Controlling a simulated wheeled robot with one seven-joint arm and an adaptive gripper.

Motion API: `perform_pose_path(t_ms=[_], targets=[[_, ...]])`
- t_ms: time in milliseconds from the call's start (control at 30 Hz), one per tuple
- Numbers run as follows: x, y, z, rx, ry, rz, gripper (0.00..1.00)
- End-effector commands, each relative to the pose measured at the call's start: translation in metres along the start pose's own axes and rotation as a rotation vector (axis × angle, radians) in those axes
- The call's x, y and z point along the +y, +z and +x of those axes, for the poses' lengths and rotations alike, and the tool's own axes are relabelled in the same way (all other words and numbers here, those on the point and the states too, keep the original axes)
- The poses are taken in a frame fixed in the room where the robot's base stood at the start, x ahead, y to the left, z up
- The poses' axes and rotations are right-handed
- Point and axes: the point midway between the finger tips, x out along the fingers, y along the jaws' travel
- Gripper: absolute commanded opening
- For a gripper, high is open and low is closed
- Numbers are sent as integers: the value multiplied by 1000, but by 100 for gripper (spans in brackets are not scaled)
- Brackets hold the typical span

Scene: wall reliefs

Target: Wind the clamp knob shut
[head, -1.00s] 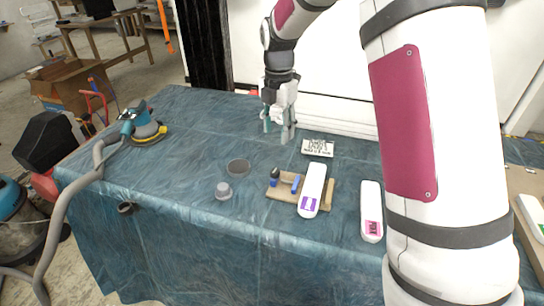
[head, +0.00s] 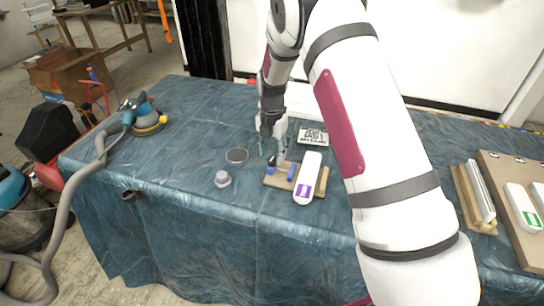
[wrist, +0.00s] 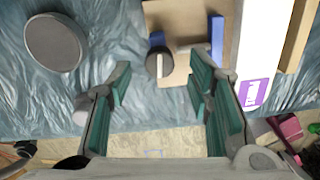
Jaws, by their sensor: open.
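The clamp has a wooden base (head: 277,181) on the blue-covered table, with blue jaws (head: 292,173). Its dark round knob (head: 272,161) is at the left end; in the wrist view the knob (wrist: 159,63) sits on a thin rod running right, beside the blue jaws (wrist: 217,38). A white block (head: 308,180) with a purple label lies across the base, right of the jaws. My gripper (head: 270,150) is open and empty above the knob end. In the wrist view its teal-padded fingers (wrist: 160,90) spread either side of the knob's line; contact is not visible.
A dark disc (head: 237,156) and a small grey cup (head: 222,179) lie left of the clamp. A printed sign (head: 313,136) is behind it. A sander (head: 146,120) with a hose is at far left. A wooden board (head: 505,225) is at far right.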

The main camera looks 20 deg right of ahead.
Motion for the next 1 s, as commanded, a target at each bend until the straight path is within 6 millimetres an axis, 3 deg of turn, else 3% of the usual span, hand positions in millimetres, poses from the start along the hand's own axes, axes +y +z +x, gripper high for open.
perform_pose_path(t_ms=[200,533,733,767,1000], targets=[[0,0,20,0,0,0,46],[0,0,22,-1,1,0,46],[0,0,22,-1,1,0,3],[0,0,22,-1,1,0,0],[0,0,22,0,1,11,0]])
